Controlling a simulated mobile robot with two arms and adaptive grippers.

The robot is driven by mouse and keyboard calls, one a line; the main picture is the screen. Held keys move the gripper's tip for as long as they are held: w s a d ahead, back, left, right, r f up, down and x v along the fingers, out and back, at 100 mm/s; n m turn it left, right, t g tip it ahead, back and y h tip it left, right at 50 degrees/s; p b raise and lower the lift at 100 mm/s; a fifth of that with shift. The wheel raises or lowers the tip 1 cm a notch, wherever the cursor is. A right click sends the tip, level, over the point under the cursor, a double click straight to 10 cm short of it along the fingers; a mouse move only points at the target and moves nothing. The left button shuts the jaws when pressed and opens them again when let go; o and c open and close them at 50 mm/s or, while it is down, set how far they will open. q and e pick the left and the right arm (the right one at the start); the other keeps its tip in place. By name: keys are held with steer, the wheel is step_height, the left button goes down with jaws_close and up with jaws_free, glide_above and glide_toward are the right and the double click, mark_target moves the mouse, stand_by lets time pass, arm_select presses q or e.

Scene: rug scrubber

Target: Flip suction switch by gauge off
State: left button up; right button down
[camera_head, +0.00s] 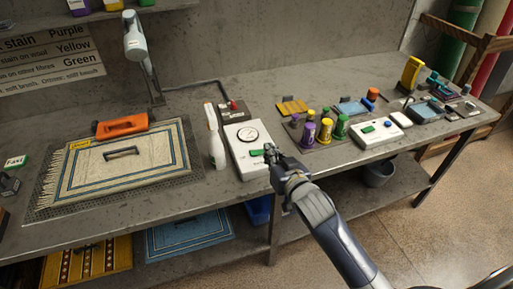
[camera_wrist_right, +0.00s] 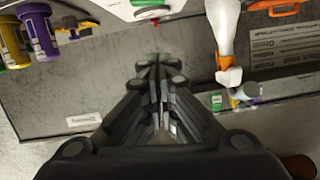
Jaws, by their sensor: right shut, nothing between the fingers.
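The white suction box with a round gauge (camera_head: 248,134) stands on the workbench in the head view. A small green part, seemingly its switch (camera_head: 256,153), shows below the gauge. My right gripper (camera_head: 270,150) is shut and empty, its tips at the right lower side of this box, close to the green part. I cannot tell whether they touch. In the wrist view the right gripper's shut fingers (camera_wrist_right: 160,62) point away over the bench. A white box with a green part (camera_wrist_right: 152,12) shows at the top edge there. The switch's position is too small to tell. My left gripper is not in view.
A white spray bottle (camera_head: 214,138) stands just left of the gauge box. Behind it is a dark box with a red knob (camera_head: 233,108). Purple, yellow and green bottles (camera_head: 325,131) and another white box (camera_head: 376,132) stand to the right. A rug (camera_head: 85,178) lies left.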

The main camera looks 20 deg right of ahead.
steer(key=p, duration=0.2)
glide_above(257, 152)
steer(key=s, duration=0.2)
step_height(257, 152, down, 2)
steer(key=shift+s+a+f, duration=0.1)
steer(key=f, duration=0.3)
steer(key=shift+w+a, duration=0.2)
steer(key=shift+w, duration=0.1)
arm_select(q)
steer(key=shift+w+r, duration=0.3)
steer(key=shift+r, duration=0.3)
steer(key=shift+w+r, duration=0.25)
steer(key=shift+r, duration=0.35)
arm_select(e)
steer(key=shift+f, duration=0.6)
